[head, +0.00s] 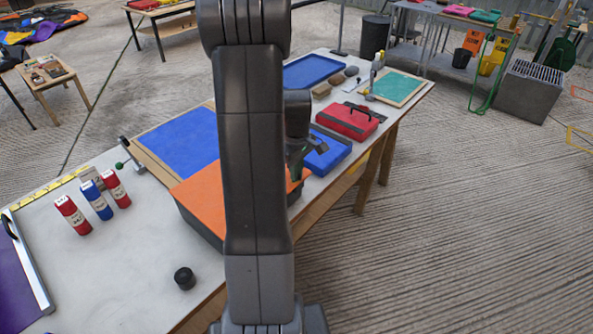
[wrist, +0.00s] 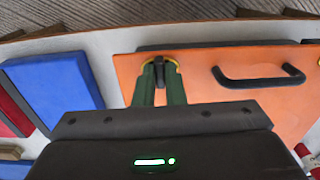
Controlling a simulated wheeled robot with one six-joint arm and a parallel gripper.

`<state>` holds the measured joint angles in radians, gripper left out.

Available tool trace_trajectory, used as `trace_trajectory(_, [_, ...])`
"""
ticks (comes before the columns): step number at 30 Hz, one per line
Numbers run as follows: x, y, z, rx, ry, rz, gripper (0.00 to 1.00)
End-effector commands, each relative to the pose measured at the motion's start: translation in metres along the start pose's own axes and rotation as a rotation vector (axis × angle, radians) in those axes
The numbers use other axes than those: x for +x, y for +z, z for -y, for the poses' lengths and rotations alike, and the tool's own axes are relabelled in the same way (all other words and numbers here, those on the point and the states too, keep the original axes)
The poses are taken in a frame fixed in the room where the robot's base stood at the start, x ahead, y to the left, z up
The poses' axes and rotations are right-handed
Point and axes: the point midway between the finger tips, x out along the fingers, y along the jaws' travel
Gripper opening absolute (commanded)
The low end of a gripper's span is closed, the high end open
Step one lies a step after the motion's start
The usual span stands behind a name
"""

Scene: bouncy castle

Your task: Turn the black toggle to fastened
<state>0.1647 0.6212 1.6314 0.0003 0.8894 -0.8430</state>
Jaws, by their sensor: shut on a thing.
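The orange-lidded case (head: 205,195) stands on the long table, partly hidden behind my arm in the head view. In the wrist view its orange lid (wrist: 205,95) fills the middle and right, with a black handle (wrist: 258,80). The small black toggle (wrist: 159,70) is near the lid's far edge in that view. My gripper (wrist: 161,74) has green fingers with yellow tips, shut on the toggle from both sides. The fingers cover part of the toggle, so its exact angle is hard to tell. In the head view my gripper (head: 297,150) is mostly hidden.
A blue case (head: 328,152) and a red case (head: 347,121) stand farther along the table. Red and blue bottles (head: 96,200) and a black knob (head: 184,278) are on the near part.

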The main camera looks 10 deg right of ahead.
Motion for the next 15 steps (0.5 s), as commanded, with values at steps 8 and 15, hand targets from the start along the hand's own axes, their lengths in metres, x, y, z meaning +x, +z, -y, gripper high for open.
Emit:
trace_trajectory(8, [-0.0005,0.0000,-0.0002,-0.001,0.001,0.000,0.24])
trace_trajectory(15, [-0.0003,-0.0001,-0.0002,0.000,0.001,0.000,0.32])
